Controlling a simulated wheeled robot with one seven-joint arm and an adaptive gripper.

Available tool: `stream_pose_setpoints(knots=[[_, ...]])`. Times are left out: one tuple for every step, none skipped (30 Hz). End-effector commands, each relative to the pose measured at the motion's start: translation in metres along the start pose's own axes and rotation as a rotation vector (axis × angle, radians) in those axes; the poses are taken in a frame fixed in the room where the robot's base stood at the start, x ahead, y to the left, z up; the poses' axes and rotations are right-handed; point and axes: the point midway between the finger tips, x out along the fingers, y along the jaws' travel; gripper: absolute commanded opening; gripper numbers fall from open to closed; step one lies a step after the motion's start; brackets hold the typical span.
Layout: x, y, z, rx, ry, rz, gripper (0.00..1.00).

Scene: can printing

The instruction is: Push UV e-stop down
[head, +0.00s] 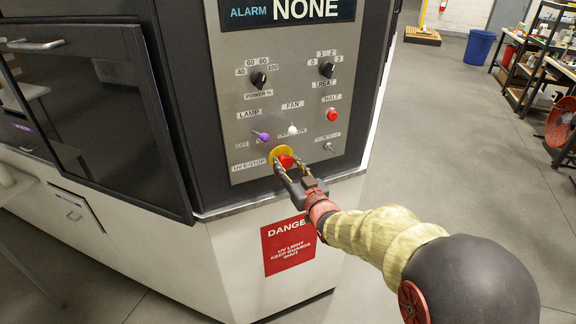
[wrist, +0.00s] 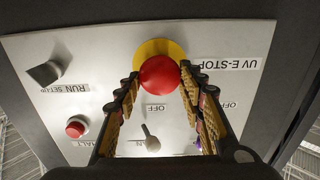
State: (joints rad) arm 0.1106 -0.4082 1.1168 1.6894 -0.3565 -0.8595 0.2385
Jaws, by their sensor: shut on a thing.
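The UV e-stop (head: 285,160) is a red mushroom button on a yellow round base, low on the grey control panel (head: 225,105) in the head view. The red button also shows in the wrist view (wrist: 159,78), with the UV E-STOP label beside it. My gripper (head: 289,166) is at the button, with one finger on each side. In the wrist view my gripper (wrist: 160,72) has its fingertips close against the red head, shut on it. How far down the button sits is hard to tell.
A purple-tipped lamp switch (head: 262,136), a white fan switch (head: 293,130), a small toggle (head: 328,147) and a red halt button (head: 332,115) are close above. Two black knobs sit higher. A red danger sign (head: 288,245) is below. Open floor lies to the right.

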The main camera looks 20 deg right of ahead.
Motion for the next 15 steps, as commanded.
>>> stream_pose_setpoints(knots=[[0.0, 0.0, 0.0, 0.0, 0.0, 0.0, 0.0], [0.0, 0.0, 0.0, 0.0, 0.0, 0.0, 0.0], [0.0, 0.0, 0.0, 0.0, 0.0, 0.0, 0.0], [0.0, 0.0, 0.0, 0.0, 0.0, 0.0, 0.0], [0.0, 0.0, 0.0, 0.0, 0.0, 0.0, 0.0], [0.001, 0.0, 0.0, 0.0, 0.001, 0.0, 0.0], [0.003, 0.0, 0.001, 0.0, 0.001, 0.0, 0.0], [0.004, 0.0, 0.001, 0.0, 0.002, 0.0, 0.0], [0.007, 0.0, 0.001, -0.001, 0.002, -0.001, 0.0], [0.009, 0.0, 0.002, -0.001, 0.002, 0.0, 0.0], [0.012, 0.0, 0.002, -0.001, 0.001, 0.0, 0.0], [0.015, 0.0, 0.002, -0.001, 0.002, 0.0, 0.0], [0.017, 0.0, 0.002, -0.001, 0.002, 0.0, 0.0], [0.018, 0.0, 0.002, 0.0, 0.002, 0.0, 0.0], [0.019, 0.0, 0.001, 0.0, 0.001, 0.0, 0.0]])
